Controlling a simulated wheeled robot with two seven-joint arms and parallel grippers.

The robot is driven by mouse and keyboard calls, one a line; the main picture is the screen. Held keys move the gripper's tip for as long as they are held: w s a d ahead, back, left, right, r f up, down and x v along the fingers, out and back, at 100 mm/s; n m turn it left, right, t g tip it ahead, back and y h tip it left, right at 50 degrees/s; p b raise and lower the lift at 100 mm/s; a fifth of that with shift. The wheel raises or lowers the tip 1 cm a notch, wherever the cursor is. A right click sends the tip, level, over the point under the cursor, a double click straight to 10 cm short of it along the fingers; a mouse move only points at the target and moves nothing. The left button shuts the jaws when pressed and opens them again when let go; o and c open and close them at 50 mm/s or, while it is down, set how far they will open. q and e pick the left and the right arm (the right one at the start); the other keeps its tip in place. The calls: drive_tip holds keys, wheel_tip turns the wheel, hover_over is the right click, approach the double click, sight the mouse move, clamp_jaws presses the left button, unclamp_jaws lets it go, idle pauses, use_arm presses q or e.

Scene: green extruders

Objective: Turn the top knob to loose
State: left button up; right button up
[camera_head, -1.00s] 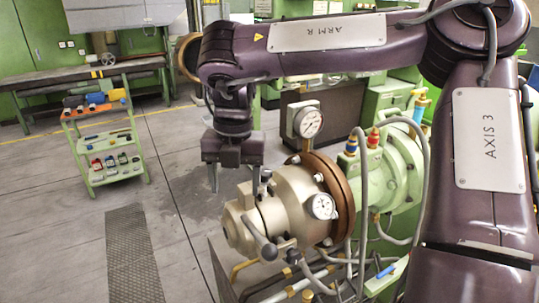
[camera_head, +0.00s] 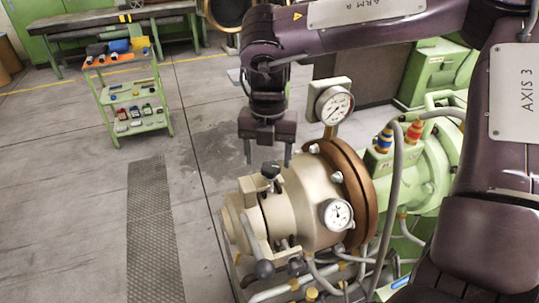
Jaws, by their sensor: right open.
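The top knob (camera_head: 270,170) is a small black knob on top of the cream extruder head (camera_head: 292,205). My right gripper (camera_head: 267,160) points down above and around the knob area, its two fingers apart. The left finger hangs left of the knob and the right finger shows to the right of it. I cannot tell whether either finger touches the knob. My left gripper is not in view.
Two pressure gauges, an upper one (camera_head: 334,105) and a lower one (camera_head: 337,214), stand close to the right of the gripper. A brown flange (camera_head: 352,190) and grey hoses lie behind. A green trolley (camera_head: 128,95) stands at the back left. The floor at left is clear.

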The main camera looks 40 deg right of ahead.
sight(271, 166)
drive_tip(key=shift+w+d+f, duration=0.15)
drive_tip(key=shift+d+f, duration=0.1)
drive_tip(key=shift+f, duration=0.35)
drive_tip(key=shift+w+d+f, duration=0.1)
drive_tip(key=shift+d+f, duration=0.15)
drive_tip(key=shift+f, duration=0.3)
drive_tip(key=shift+w+d+f+p, duration=0.1)
drive_tip(key=shift+d+f+p, duration=0.05)
drive_tip(key=shift+f+p, duration=0.2)
drive_tip(key=shift+a+r, duration=0.1)
drive_tip(key=shift+a, duration=0.15)
drive_tip(key=shift+c, duration=1)
drive_tip(key=shift+d, duration=0.1)
drive_tip(key=c, duration=0.5)
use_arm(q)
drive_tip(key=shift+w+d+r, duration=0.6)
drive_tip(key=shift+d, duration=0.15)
use_arm(e)
drive_tip(key=shift+c, duration=1.3)
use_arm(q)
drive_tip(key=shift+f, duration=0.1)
